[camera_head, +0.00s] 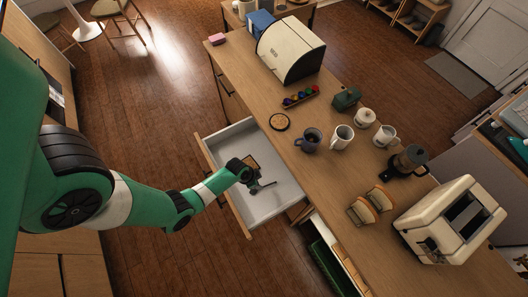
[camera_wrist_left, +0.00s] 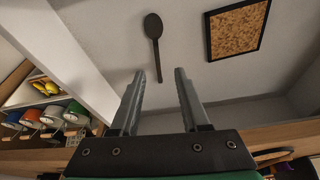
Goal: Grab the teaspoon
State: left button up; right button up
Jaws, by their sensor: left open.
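The teaspoon (camera_wrist_left: 154,45) is dark and lies on the pale floor of the open drawer, its bowl at the top and its handle pointing down in the left wrist view. My left gripper (camera_wrist_left: 158,76) is open and empty, with the handle end just ahead of its fingertips and between their lines. In the head view my left gripper (camera_head: 260,185) reaches into the white drawer (camera_head: 280,195). I cannot make out the spoon there; the gripper and arm may hide it. My right gripper is not in view.
A dark-framed cork trivet (camera_wrist_left: 236,30) lies in the drawer near the spoon. The drawer's front panel (camera_head: 222,185) and walls surround the gripper. The counter above holds a dark mug (camera_head: 308,140), a round cork coaster (camera_head: 279,122) and a toaster (camera_head: 450,222).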

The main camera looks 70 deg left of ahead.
pick_arm(q)
jog(key=shift+x, duration=0.85)
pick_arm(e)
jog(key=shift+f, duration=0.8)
pick_arm(q)
jog(key=b+x, duration=0.1)
jog(key=b, duration=0.1)
jog(key=b+x, duration=0.1)
jog(key=x, duration=0.1)
jog(key=b+x, duration=0.2)
jog(key=shift+s+d+f+b, duration=0.15)
jog(key=shift+s+d+b, duration=0.1)
jog(key=shift+b, duration=0.05)
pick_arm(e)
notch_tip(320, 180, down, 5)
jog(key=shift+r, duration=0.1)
pick_arm(q)
grip_shut()
